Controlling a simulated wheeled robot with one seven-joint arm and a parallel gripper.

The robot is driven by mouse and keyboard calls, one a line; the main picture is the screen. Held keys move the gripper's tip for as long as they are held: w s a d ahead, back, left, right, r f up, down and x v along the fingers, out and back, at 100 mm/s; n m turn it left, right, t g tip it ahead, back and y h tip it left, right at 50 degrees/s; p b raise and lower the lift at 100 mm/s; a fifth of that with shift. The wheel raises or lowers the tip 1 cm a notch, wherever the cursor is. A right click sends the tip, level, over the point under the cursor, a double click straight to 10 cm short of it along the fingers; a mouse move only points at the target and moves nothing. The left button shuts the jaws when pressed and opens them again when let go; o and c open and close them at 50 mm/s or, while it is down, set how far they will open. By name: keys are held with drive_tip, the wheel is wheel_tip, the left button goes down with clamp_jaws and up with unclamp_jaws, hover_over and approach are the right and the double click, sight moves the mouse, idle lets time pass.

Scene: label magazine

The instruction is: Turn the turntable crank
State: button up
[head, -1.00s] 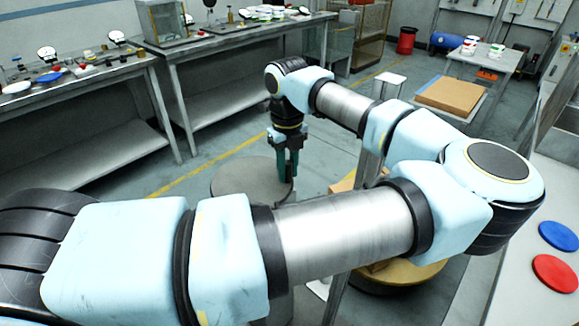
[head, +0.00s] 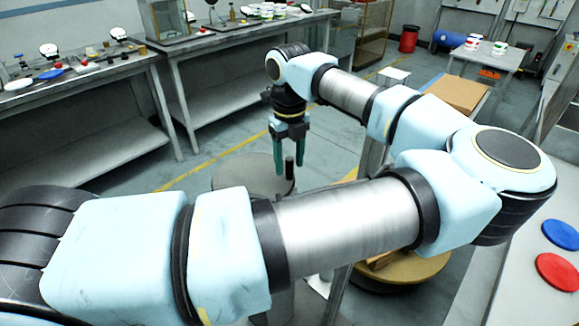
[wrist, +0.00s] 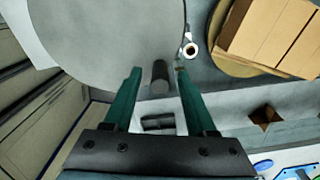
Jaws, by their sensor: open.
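The turntable is a round grey disc (head: 235,172) low on the floor side of the benches, partly hidden behind my arm. Its dark upright crank handle (head: 289,168) stands near the disc's right edge. My gripper (head: 291,172) points down there, its two teal fingers apart. In the wrist view the grey disc (wrist: 95,45) fills the upper left, and the handle (wrist: 159,76) lies between the open fingertips (wrist: 158,70), with a visible gap on each side. I cannot tell how deep the handle reaches between the fingers.
A tan round platform (head: 400,272) with cardboard boxes (wrist: 275,38) stands to the right, partly behind my arm. Workbenches (head: 90,100) line the back left. A counter at right holds a blue disc (head: 560,235) and a red disc (head: 558,272). Open floor lies between.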

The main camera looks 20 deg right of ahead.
wheel_tip(320, 180, up, 9)
drive_tip(key=shift+b, duration=1.1)
